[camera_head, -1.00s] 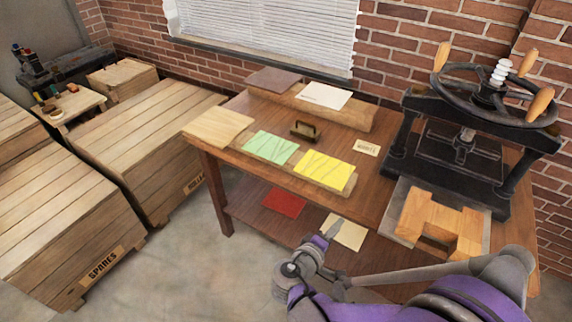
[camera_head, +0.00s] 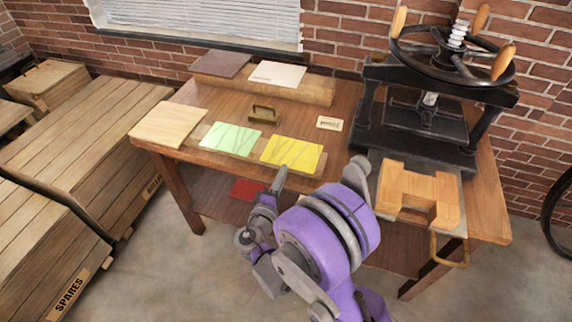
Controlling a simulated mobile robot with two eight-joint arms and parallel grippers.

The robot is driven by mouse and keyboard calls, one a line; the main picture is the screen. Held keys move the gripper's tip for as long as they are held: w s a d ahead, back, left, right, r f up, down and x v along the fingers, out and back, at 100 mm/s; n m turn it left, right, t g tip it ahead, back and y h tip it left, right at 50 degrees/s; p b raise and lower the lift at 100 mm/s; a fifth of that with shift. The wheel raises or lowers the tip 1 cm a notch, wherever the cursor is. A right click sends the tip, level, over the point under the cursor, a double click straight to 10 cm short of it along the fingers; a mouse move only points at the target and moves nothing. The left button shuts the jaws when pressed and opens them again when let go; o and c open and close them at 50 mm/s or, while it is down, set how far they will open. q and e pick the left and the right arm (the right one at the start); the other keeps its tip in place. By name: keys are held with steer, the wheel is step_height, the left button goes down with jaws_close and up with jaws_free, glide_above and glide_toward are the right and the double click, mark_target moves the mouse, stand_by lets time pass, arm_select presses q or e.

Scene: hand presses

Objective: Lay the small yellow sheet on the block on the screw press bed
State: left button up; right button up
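The small yellow sheet (camera_head: 292,152) lies flat beside a green sheet (camera_head: 231,138) on a low wooden board near the table's front edge. The black screw press (camera_head: 415,125) stands at the table's right. A notched wooden block (camera_head: 419,188) rests on the grey bed plate (camera_head: 450,212) in front of the press frame. My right gripper (camera_head: 279,180) is just in front of and below the yellow sheet in the picture, apart from the block. Its fingers show almost edge-on, so their opening cannot be told. My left gripper is not in view.
A brass-handled tool (camera_head: 264,113) and a small label card (camera_head: 330,123) lie behind the sheets. A raised shelf at the back holds a cream sheet (camera_head: 277,74) and a brown sheet (camera_head: 221,64). A pale board (camera_head: 168,124) lies at the left. Crates stand left.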

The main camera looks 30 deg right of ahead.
mark_target(285, 162)
steer(key=shift+x, duration=1.4)
steer(key=shift+c, duration=0.2)
jaws_close()
step_height(285, 162, up, 3)
steer(key=shift+r+p, duration=0.1)
steer(key=shift+p, duration=0.9)
